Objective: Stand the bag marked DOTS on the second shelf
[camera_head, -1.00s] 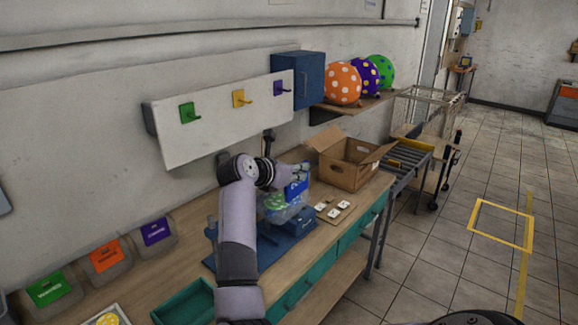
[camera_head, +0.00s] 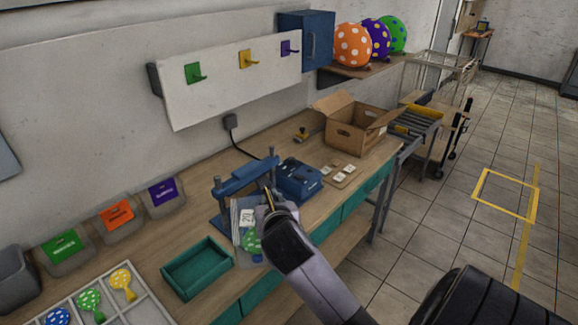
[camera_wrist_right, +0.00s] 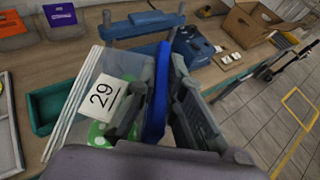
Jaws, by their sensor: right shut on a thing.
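A clear bag (camera_head: 247,240) with green spotted contents hangs in my right gripper (camera_head: 268,208), at the front of the bench. In the right wrist view the gripper (camera_wrist_right: 163,70) is shut on the bag's blue top strip (camera_wrist_right: 157,92). A white card reading 29 (camera_wrist_right: 103,96) shows at the clear bag (camera_wrist_right: 118,68). The word DOTS is not readable. A wheeled rack (camera_head: 436,85) with shelves stands beyond the bench; a wall shelf (camera_head: 352,73) holds spotted balloons. Which is the second shelf I cannot tell. My left gripper is out of view.
A blue press frame (camera_head: 243,177) and blue box (camera_head: 298,180) stand close behind the bag. A green tray (camera_head: 196,272) lies to its left. An open carton (camera_head: 352,128) stands at the bench's far end.

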